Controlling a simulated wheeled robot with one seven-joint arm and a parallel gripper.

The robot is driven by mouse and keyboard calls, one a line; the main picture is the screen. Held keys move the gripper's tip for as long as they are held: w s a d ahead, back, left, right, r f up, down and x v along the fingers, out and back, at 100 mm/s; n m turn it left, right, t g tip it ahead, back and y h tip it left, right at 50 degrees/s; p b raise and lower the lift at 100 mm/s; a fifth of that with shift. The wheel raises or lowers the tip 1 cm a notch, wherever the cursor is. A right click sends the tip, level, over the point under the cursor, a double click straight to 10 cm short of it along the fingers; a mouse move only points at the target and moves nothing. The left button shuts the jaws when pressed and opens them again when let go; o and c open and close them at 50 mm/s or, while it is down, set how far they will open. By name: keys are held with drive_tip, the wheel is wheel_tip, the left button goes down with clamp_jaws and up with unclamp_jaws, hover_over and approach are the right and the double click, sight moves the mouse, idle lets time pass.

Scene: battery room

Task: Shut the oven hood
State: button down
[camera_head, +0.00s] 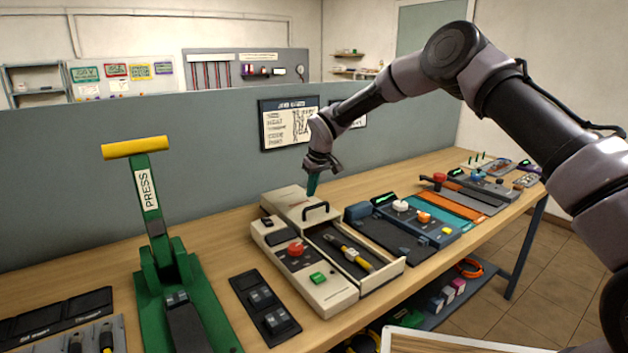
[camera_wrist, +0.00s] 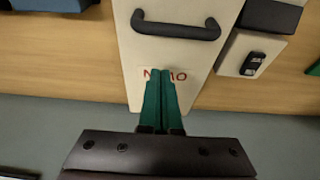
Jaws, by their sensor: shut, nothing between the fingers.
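The oven is a cream box with a red button (camera_head: 296,248) and a green button (camera_head: 318,278) on its left part. Its cream hood (camera_head: 285,201) with a black handle (camera_head: 316,211) sits at the back of the oven; the tray (camera_head: 392,272) in front of it is uncovered and holds a yellow-and-black tool (camera_head: 350,254). My gripper (camera_head: 312,190) is shut and empty, pointing down at the hood behind the handle. In the wrist view the green fingertips (camera_wrist: 161,72) overlap a label on the hood (camera_wrist: 190,55), partly hiding it. I cannot tell whether they touch.
A green press with a yellow handle (camera_head: 135,147) stands left of the oven, with a black switch panel (camera_head: 264,305) between. Other panels (camera_head: 418,220) line the bench to the right. A grey partition (camera_head: 200,150) runs behind the bench.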

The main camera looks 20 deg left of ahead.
sight(314, 211)
drive_tip(key=x, duration=0.3)
drive_tip(key=shift+f, duration=0.2)
drive_tip(key=shift+s+d+r, duration=0.3)
drive_tip(key=shift+s+d, duration=0.1)
drive_tip(key=shift+d, duration=0.1)
drive_tip(key=shift+s+d+r, duration=0.3)
drive_tip(key=shift+s+d, duration=0.05)
drive_tip(key=shift+d, duration=0.15)
drive_tip(key=shift+s+d, duration=0.2)
drive_tip(key=shift+s+d+r, duration=0.1)
drive_tip(key=shift+s+d, duration=0.25)
